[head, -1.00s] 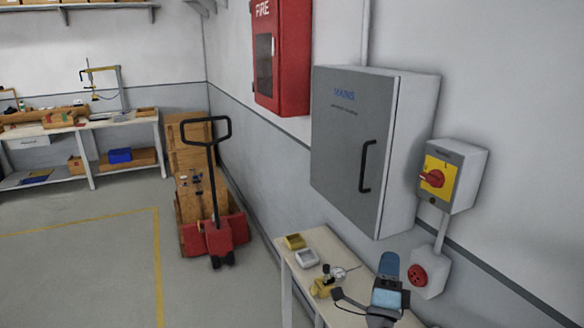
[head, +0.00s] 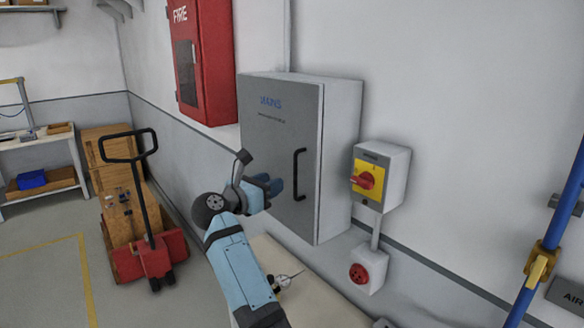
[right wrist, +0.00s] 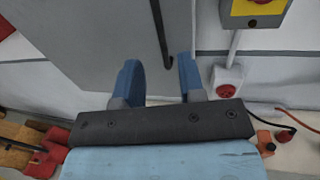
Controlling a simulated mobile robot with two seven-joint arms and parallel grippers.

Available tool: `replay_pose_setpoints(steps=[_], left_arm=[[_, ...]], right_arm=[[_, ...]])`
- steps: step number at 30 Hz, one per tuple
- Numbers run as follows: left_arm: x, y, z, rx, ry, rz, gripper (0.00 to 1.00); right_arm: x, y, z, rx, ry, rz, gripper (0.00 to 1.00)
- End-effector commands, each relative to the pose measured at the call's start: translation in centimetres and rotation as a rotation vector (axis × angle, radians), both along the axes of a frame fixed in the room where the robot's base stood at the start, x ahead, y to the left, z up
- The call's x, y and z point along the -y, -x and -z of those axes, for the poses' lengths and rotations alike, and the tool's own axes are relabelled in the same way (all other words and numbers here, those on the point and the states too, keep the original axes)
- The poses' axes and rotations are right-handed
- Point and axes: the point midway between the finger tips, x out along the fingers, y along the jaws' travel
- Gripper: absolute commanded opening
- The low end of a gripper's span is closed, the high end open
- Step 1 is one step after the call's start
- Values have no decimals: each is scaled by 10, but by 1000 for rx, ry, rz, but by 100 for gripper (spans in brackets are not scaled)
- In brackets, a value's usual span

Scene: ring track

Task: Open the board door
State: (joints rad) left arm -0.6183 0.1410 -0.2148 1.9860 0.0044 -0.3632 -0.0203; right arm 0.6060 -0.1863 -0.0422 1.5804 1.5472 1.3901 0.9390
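The grey board (head: 270,180) marked MAINS hangs on the wall with its door shut. Its black bar handle (head: 299,175) runs upright near the door's right edge. My right gripper (head: 276,186) is in front of the door, just left of the handle in the head view. In the right wrist view its two blue fingers (right wrist: 158,78) are apart with nothing between them, and the lower end of the handle (right wrist: 160,38) shows beyond the fingertips. I see no contact with the handle. My left gripper is out of view.
A yellow switch box with a red knob (head: 366,178) is right of the board, with a red socket (head: 360,273) below. A red fire cabinet (head: 205,60) hangs to the left. A small table (head: 310,290) stands underneath. A red pallet truck (head: 150,255) stands at left.

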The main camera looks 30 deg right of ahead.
Motion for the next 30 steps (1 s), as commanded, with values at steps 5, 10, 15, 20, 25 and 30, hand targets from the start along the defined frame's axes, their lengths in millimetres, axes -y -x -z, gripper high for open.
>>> replay_pose_setpoints(steps=[5,10,15,20,25,30], left_arm=[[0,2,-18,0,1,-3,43],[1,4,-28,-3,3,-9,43],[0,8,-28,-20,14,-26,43],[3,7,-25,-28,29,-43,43],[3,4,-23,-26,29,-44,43],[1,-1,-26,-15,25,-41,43]], right_arm=[[40,-11,-5,-3,6,2,37],[70,-19,-4,-3,5,2,37],[88,-25,-3,-2,5,0,37],[95,-27,-1,-1,3,-1,37],[95,-27,0,-1,2,-1,37],[95,-27,-1,0,2,-1,14]])
